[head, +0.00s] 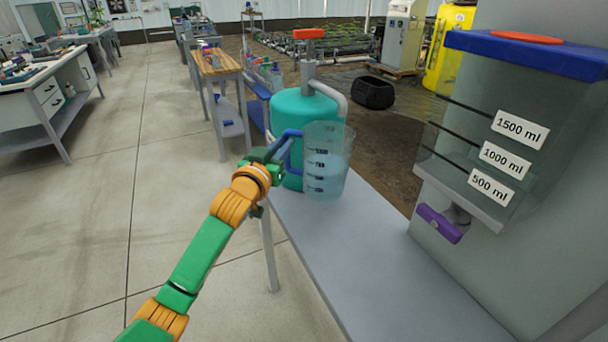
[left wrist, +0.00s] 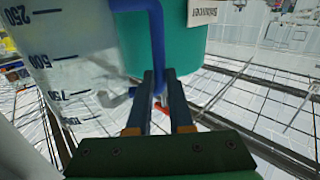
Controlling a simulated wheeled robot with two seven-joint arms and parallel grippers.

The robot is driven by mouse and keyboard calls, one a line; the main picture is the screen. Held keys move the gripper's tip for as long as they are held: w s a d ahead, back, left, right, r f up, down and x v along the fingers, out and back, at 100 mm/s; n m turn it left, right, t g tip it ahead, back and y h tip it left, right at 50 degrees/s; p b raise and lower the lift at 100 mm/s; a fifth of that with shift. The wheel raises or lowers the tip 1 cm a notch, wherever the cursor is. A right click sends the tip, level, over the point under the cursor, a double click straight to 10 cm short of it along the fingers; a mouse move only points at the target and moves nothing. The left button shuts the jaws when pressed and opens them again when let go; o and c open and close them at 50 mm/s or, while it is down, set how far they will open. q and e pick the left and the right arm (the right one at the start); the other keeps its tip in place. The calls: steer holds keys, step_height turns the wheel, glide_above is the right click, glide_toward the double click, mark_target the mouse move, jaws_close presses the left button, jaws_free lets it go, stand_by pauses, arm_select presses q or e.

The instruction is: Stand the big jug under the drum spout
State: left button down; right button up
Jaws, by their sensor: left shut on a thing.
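The big jug (head: 326,178) is clear with dark level marks and a blue handle. It is about upright at the near side of the teal drum (head: 297,108), over the grey bench. I cannot tell whether its base touches the bench. The drum has a grey bent spout (head: 329,93) and a red-topped lever (head: 309,34). My left gripper (head: 272,152) is shut on the jug's handle. The left wrist view shows the handle (left wrist: 157,50) between the fingers (left wrist: 161,88), the jug (left wrist: 70,60) at left and the drum (left wrist: 180,45) behind. My right gripper is not in view.
The grey bench (head: 370,260) is clear towards me. At right stands a clear tank (head: 490,150) with volume labels, a blue lid and a purple tap (head: 439,223). A wooden-topped table (head: 215,66) stands behind. The floor at left is open.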

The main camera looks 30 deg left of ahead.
mark_target(297, 174)
arm_select(q)
steer(key=w+f, duration=0.1)
steer(key=f, duration=0.1)
steer(key=w+d+f+b, duration=0.1)
steer(key=f, duration=0.2)
steer(key=w+d+f, duration=0.1)
steer(key=f, duration=0.2)
steer(key=shift+w+d+f+b, duration=0.15)
steer(key=shift+w+b, duration=0.15)
steer(key=shift+w, duration=0.1)
steer(key=shift+f, duration=0.15)
steer(key=c, duration=0.8)
jaws_free()
steer(key=shift+s+f, duration=0.1)
steer(key=shift+f, duration=0.05)
